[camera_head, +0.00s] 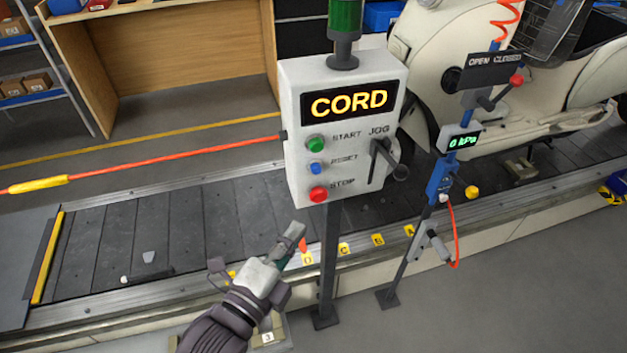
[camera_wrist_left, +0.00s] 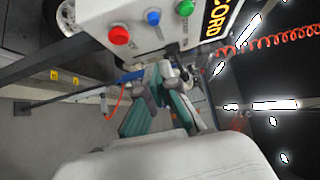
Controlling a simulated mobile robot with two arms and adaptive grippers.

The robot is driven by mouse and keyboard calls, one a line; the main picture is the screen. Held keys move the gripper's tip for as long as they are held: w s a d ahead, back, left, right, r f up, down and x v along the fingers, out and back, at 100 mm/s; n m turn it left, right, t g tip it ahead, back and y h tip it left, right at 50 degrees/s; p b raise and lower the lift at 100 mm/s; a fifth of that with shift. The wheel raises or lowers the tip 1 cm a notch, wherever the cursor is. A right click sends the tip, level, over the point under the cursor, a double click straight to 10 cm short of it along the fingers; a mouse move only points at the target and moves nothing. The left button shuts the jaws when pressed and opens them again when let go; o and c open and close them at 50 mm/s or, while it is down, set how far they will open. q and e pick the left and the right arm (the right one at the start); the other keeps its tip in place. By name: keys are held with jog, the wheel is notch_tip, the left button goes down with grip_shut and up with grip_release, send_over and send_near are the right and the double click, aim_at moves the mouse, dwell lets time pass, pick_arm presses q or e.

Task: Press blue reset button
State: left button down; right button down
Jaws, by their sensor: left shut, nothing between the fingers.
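The blue reset button (camera_head: 317,169) sits on the front of a white control box (camera_head: 300,90), between the green start button (camera_head: 317,143) and the red stop button (camera_head: 318,194). The box's display reads CORD. In the left wrist view the blue button (camera_wrist_left: 153,17) is at the top, beyond my fingers. My left gripper (camera_head: 294,238) is shut and empty, below and in front of the box, apart from the buttons. It also shows in the left wrist view (camera_wrist_left: 160,85). My right gripper is not in view.
A black jog lever (camera_head: 385,160) juts from the box's right side. An orange pull cord (camera_head: 180,164) runs left from the box. A blue stand with a gauge (camera_head: 459,140) is at the right. The slat conveyor (camera_head: 190,222) runs behind, with a cream scooter (camera_head: 440,60) on it.

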aim_at(314, 182)
pick_arm(q)
jog(key=a+p+x, duration=0.1)
jog(key=x, duration=0.3)
jog(key=w+p+x, duration=0.1)
jog(key=x, duration=0.3)
jog(key=a+p+x, duration=0.1)
jog(key=p+x, duration=0.1)
jog(key=x, duration=0.2)
jog(key=shift+w+a, duration=0.25)
jog(key=shift+w, duration=0.05)
